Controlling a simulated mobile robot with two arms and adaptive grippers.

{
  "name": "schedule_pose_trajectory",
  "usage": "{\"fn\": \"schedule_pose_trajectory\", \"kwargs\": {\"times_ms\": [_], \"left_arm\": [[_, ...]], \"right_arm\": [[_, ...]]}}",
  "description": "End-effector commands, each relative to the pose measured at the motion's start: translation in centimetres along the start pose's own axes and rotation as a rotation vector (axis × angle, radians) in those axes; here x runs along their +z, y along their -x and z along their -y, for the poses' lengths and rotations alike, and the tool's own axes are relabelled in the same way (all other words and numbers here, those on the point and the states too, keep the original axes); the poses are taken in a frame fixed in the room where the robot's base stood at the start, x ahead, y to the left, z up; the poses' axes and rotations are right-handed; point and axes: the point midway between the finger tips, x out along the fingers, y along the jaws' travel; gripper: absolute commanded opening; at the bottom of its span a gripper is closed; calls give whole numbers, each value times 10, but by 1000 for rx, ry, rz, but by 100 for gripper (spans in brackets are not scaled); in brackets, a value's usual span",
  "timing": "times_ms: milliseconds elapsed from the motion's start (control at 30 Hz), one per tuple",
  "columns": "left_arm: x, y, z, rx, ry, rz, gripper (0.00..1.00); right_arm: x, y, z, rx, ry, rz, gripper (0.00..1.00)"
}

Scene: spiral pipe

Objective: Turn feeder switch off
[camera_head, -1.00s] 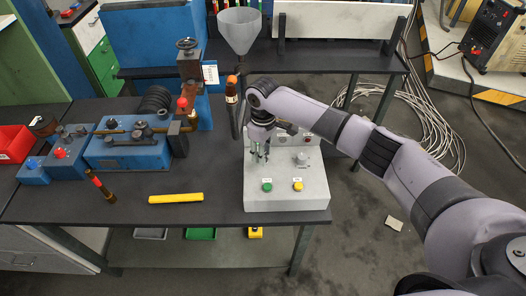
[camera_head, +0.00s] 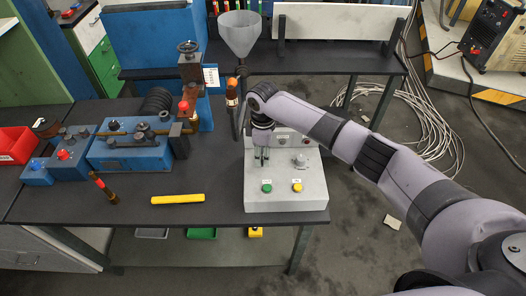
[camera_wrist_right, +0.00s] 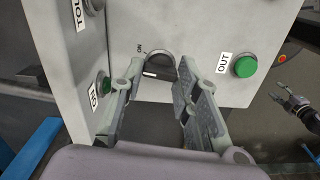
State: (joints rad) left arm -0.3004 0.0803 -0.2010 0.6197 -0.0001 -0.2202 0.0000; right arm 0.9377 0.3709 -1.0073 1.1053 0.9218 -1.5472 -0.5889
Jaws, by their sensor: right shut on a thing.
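The feeder switch is a dark knob with a white mark (camera_wrist_right: 158,72), under a grey ring on the grey control box (camera_head: 286,203); an "ON" label is beside it. My right gripper (camera_wrist_right: 160,80) has one finger on each side of the knob and is shut on it. In the head view the right gripper (camera_head: 262,157) points down at the left part of the box and hides the switch. A small dark gripper-like shape (camera_wrist_right: 295,105) at the right of the wrist view may be my left gripper; its fingers are too small to judge.
The box bears a green button (camera_head: 267,188), a yellow button (camera_head: 297,188) and a round dial (camera_head: 301,160). The wrist view shows a green "OUT" button (camera_wrist_right: 244,67). A funnel (camera_head: 240,32) stands behind, blue machinery (camera_head: 130,152) and a yellow bar (camera_head: 178,199) to the left.

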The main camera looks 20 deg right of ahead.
Motion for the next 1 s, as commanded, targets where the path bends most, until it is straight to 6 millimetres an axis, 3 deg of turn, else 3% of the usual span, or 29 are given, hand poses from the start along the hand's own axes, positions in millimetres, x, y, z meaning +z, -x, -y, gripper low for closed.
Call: {"fn": "schedule_pose_trajectory", "kwargs": {"times_ms": [600, 1000], "left_arm": [[-1, 8, 0, 0, 1, -1, 40], [-1, 9, 0, 0, 1, -1, 40]], "right_arm": [[-1, 1, -1, 3, 549, -1, 2], [-1, 1, -1, 4, 729, -1, 2]]}}
